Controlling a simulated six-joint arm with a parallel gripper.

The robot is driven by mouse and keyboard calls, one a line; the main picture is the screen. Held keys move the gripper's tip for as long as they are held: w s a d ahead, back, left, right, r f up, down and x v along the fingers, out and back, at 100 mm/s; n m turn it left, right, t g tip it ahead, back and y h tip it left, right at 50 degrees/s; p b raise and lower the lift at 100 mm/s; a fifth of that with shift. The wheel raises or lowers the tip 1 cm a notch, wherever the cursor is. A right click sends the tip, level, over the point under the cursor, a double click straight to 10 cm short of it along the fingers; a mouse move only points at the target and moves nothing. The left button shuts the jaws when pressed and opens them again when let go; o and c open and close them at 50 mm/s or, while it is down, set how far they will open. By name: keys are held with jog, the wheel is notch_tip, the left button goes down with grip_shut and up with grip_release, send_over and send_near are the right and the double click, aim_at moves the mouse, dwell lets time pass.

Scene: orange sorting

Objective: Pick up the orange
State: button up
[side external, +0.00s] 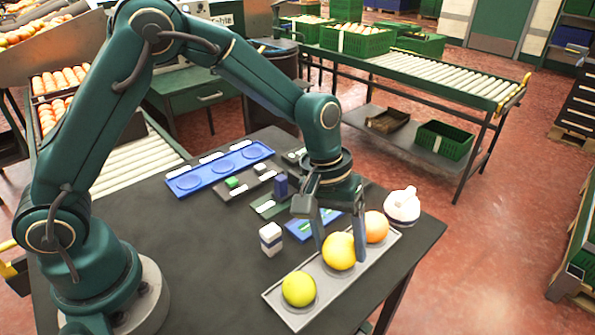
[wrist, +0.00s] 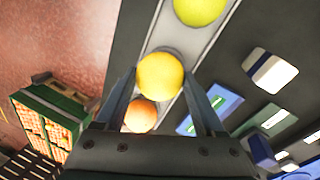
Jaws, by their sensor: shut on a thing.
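A grey tray (side external: 281,296) holds a row of three round fruits. The nearest is a yellow-green fruit (side external: 298,289), the middle one is a yellow-orange fruit (side external: 338,256), and the farthest is a deeper orange fruit (side external: 377,227). My gripper (side external: 341,250) points down over the tray, shut on the yellow-orange fruit, with one finger on each side. In the wrist view this fruit (wrist: 160,75) sits between the fingertips. The orange fruit (wrist: 140,116) is partly hidden behind it, and the yellow-green fruit (wrist: 199,8) is cut by the top edge.
A white rounded object (side external: 402,207) stands just beyond the tray's far end. A small white-and-blue block (side external: 271,239) stands left of the tray. A blue tray with round recesses (side external: 187,181) lies farther back.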

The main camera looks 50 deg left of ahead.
aim_at(337, 234)
jog(key=v, duration=0.4)
jog(key=shift+w+a+r, duration=0.1)
jog(key=shift+w+a, duration=0.05)
jog(key=shift+a, duration=0.2)
jog(key=s+a+r+m, duration=0.2)
jog(key=s+a+r, duration=0.1)
jog(key=a+r, duration=0.3)
jog(key=s+a+r+m, duration=0.1)
jog(key=s+a+r, duration=0.25)
jog(key=a, duration=0.45)
jog(key=w+a+n+t+y, duration=0.1)
jog(key=w+a+n, duration=0.9)
jog(key=w+n, duration=0.2)
jog(key=w+a+f+n+y, duration=0.1)
jog(key=w+a+f+n, duration=0.3)
jog(key=a, duration=0.5)
jog(key=shift+f+n+t, duration=0.4)
jog(key=shift+f+n, duration=0.3)
jog(key=shift+f, duration=0.45)
jog(key=shift+s+a+f, duration=0.1)
jog(key=shift+a+f, duration=0.3)
jog(key=shift+f, duration=0.1)
